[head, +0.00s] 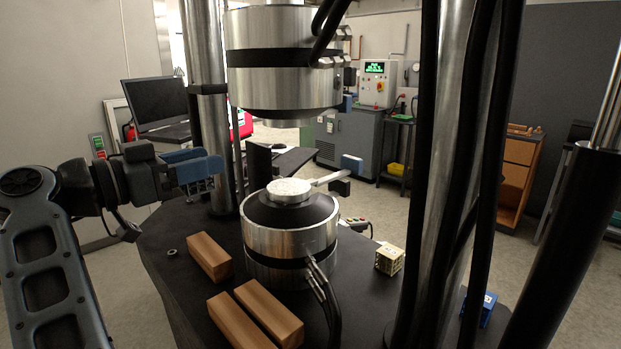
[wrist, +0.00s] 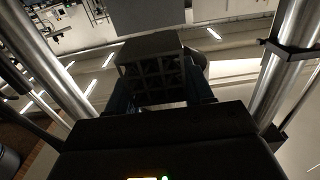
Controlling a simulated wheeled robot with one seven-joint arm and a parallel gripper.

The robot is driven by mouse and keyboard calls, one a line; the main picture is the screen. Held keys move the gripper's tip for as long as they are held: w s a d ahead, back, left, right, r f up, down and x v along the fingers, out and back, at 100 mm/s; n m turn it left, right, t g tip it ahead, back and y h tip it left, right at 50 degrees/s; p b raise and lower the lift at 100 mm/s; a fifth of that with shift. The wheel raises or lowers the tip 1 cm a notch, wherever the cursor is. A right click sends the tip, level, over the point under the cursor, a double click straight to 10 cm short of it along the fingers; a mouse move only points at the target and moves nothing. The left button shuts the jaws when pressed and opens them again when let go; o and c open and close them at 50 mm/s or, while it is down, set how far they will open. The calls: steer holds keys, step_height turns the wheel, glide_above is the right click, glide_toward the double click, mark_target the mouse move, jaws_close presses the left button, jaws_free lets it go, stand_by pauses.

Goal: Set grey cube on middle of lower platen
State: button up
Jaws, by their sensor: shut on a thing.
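The grey cube (wrist: 152,72) is an open lattice block, seen close up in the wrist view between the dark blue fingers of my gripper. My gripper (head: 200,172) is shut on it in the head view, at the left beside the left column and mostly hiding the cube. The lower platen (head: 289,188) is a pale round disc on top of the dark-shouldered metal cylinder at the middle of the head view. Its top carries no cube. My gripper is left of the platen and apart from it, a little higher in the picture.
The upper metal cylinder (head: 283,62) hangs above the platen. Columns (head: 205,110) stand at both sides. Wooden blocks (head: 209,257) lie at the front left of the black base. A yellowish lattice cube (head: 390,259) and a blue cube (head: 482,309) sit to the right. A flat arm (head: 330,178) reaches beside the platen.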

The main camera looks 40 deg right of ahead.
steer(key=d+p, duration=0.4)
steer(key=d, duration=1.4)
steer(key=shift+d+p, duration=0.3)
steer(key=shift+d, duration=0.05)
steer(key=shift+f+p, duration=0.45)
steer(key=shift+f, duration=1.35)
steer(key=shift+f, duration=0.4)
